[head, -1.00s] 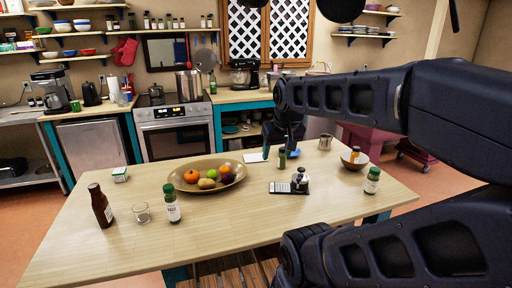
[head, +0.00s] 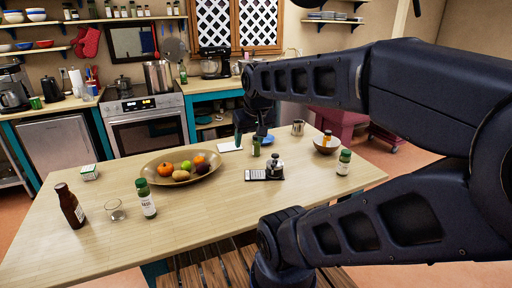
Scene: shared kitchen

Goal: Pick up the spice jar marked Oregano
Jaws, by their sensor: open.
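One jar (head: 147,200) is at the left front, one jar (head: 344,163) at the right, and a smaller-looking jar (head: 256,148) at the back, just below my gripper. The labels are too small to read surely, so I cannot tell which is Oregano. My gripper (head: 250,136) is open and points down over the far side of the table, close to the back jar. My arm partly hides the fingers.
A fruit platter (head: 157,180) lies mid-table. A dark-brown bottle (head: 70,206) and a glass (head: 115,210) stand at the left.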

